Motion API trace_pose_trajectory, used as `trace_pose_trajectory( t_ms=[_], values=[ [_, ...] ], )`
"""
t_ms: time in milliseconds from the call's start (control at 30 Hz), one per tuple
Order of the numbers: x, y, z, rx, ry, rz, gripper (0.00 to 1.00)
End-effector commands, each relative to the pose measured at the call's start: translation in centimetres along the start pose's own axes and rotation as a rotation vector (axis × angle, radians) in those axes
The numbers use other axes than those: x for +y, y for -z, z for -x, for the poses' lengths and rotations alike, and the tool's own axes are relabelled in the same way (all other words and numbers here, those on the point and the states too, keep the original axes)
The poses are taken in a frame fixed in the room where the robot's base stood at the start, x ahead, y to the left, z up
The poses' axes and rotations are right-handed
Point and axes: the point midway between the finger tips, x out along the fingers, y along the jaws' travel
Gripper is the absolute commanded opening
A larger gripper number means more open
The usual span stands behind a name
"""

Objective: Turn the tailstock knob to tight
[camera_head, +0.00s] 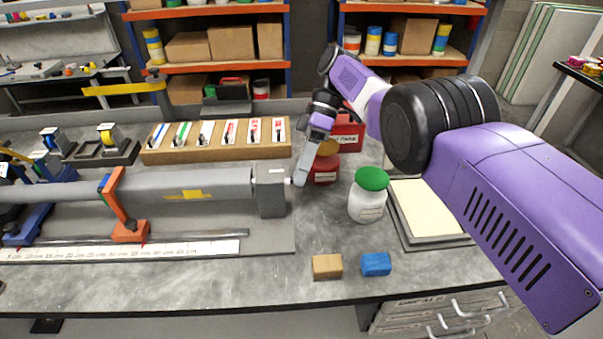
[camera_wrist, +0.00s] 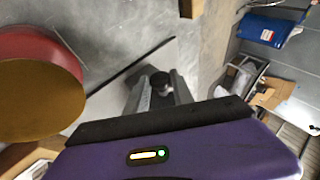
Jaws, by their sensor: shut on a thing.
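The tailstock is a grey block (camera_head: 270,191) at the right end of a long grey tube (camera_head: 190,185) in the head view. My gripper (camera_head: 298,180) reaches down from behind to the tailstock's right face. In the wrist view the two fingers of my gripper (camera_wrist: 159,95) are shut on a small dark round knob (camera_wrist: 161,82), which looks like the tailstock knob. In the head view the knob is mostly hidden by the fingers. No tight or loose marking can be read, so its turn position is unclear.
A red tin (camera_head: 324,170) stands close right of my gripper; it looms at left in the wrist view (camera_wrist: 50,70). A white jar with a green lid (camera_head: 367,200) stands further right. Tan (camera_head: 327,267) and blue (camera_head: 376,264) blocks lie near the front edge. A wooden rack (camera_head: 215,150) stands behind.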

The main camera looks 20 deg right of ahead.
Motion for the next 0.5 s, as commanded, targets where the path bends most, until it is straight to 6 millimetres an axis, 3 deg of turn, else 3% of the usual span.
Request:
trace_pose_trajectory(
  t_ms=[333,367,433,500],
  values=[
    [0.08,0.04,0.17,0.003,-0.006,0.000,0.00],
    [0.08,0.04,0.16,0.003,-0.006,0.000,0.35],
    [0.06,0.03,0.13,0.002,-0.005,0.000,0.48],
    [0.04,0.02,0.09,0.002,-0.003,0.000,0.50]
  ],
)
